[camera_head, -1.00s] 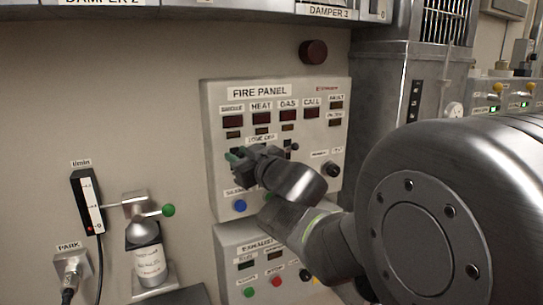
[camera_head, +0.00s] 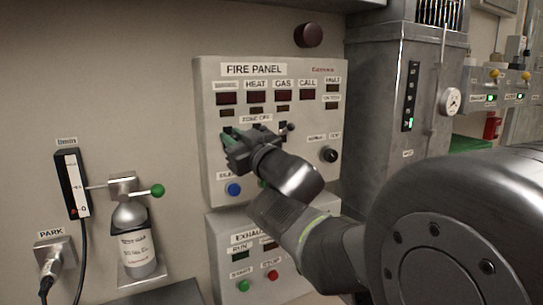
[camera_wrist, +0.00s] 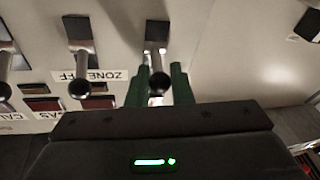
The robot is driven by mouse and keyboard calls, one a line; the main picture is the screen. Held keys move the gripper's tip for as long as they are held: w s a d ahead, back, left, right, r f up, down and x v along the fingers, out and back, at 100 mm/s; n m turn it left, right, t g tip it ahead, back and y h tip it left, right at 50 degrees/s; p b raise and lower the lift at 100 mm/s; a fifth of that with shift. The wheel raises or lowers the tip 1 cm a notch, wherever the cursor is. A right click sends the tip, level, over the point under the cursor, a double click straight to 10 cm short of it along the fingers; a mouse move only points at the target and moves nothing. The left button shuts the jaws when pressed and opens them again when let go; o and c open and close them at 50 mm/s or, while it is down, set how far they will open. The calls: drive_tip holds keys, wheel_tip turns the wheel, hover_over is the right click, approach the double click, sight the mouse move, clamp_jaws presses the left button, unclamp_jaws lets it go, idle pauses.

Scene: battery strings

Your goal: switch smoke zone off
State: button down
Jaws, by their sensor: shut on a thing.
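The fire panel (camera_head: 207,110) is on the wall, with a row of labelled windows and a "ZONE OFF" label (camera_head: 256,119) below them. My gripper (camera_head: 228,138) is at the left end of the zone-off row and hides the switch there. In the wrist view, which is upside down, my gripper's green fingers (camera_wrist: 160,84) are shut around the ball-ended lever of the end switch (camera_wrist: 157,58). This is the leftmost switch, under the blurred first label. Two neighbouring levers, (camera_wrist: 80,62) and (camera_wrist: 6,60), stand apart from the fingers.
A blue button (camera_head: 234,189) and a black rotary knob (camera_head: 329,155) are on the same panel. The exhaust panel (camera_head: 222,262) is below. A gas bottle (camera_head: 133,240) stands at the left. A grey metal cabinet (camera_head: 375,130) is at the right.

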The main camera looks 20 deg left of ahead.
wheel_tip(320, 180, down, 4)
drive_tip(key=n+y+b, duration=0.1)
drive_tip(key=y+b, duration=0.1)
drive_tip(key=b, duration=0.5)
drive_tip(key=n+y+b, duration=0.1)
drive_tip(key=y+b, duration=0.1)
drive_tip(key=b, duration=0.6)
drive_tip(key=t+y+b, duration=0.1)
drive_tip(key=y+b, duration=0.2)
drive_tip(key=b, duration=0.5)
drive_tip(key=shift+w+a+r+n, duration=0.1)
drive_tip(key=shift+a+n, duration=0.05)
drive_tip(key=shift+n, duration=0.25)
drive_tip(key=shift+r+n+y+b, duration=0.1)
drive_tip(key=shift+n+y+b, duration=0.2)
drive_tip(key=shift+y+b, duration=0.3)
drive_tip(key=c, duration=1.3)
unclamp_jaws()
drive_tip(key=shift+c, duration=0.2)
drive_tip(key=v, duration=1.3)
drive_tip(key=shift+d+b, duration=0.35)
drive_tip(key=shift+b, duration=0.1)
